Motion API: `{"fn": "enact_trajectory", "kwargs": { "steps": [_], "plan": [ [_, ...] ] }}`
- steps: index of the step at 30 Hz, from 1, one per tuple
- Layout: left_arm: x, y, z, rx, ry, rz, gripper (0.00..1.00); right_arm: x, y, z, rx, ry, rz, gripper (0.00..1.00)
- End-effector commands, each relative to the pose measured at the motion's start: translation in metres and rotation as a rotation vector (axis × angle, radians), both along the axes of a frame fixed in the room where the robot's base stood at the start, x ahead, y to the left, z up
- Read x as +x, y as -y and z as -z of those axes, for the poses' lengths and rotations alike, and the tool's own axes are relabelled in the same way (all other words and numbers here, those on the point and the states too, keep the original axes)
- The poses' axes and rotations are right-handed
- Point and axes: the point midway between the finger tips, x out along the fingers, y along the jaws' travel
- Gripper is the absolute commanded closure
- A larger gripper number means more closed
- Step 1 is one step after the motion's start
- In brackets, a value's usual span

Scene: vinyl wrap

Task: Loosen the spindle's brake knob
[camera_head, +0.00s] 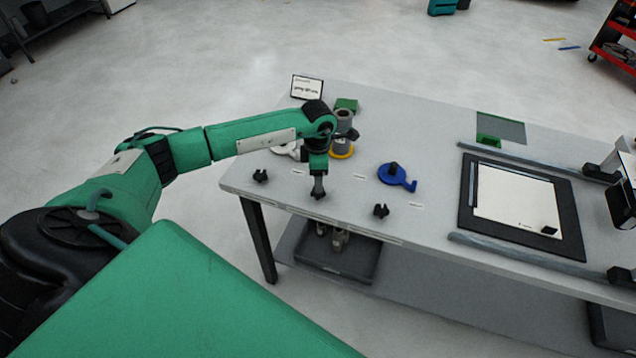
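My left arm reaches in from the left, and its gripper (319,190) points down at the front edge of the table. It is at or just over a small dark knob in the middle of a row; the fingers and knob blend together, so I cannot tell if they grip it. Similar black knobs stand at the left (260,176) and right (381,210) of it. Behind the gripper is a grey spindle or roll on a yellow base (342,152), partly hidden by my wrist. My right gripper is not in view.
A blue disc with a handle (396,176) lies to the right, and a white part (287,149) is partly hidden at the left. A small sign (306,87) and green block (346,104) stand behind. A black-framed white sheet (518,198) lies between rails at the right.

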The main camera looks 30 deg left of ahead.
Motion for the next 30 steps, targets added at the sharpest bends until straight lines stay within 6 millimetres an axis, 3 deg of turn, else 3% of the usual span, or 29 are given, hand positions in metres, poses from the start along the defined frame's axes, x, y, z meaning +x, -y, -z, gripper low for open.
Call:
{"fn": "enact_trajectory", "kwargs": {
  "steps": [9,21,22,28,30],
  "plan": [
    [0.000,0.000,0.048,-0.001,-0.002,-0.002,0.38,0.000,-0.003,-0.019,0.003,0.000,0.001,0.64],
    [0.000,0.000,0.059,-0.002,0.001,0.000,0.38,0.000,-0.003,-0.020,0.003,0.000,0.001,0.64],
    [0.000,0.000,0.059,-0.002,0.001,0.000,0.40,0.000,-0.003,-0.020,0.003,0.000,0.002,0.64],
    [0.000,0.000,0.059,-0.002,0.001,0.000,0.80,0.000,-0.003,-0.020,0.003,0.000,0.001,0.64],
    [0.000,0.000,0.059,-0.002,0.001,0.000,0.83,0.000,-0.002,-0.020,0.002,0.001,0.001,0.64]
  ]
}}
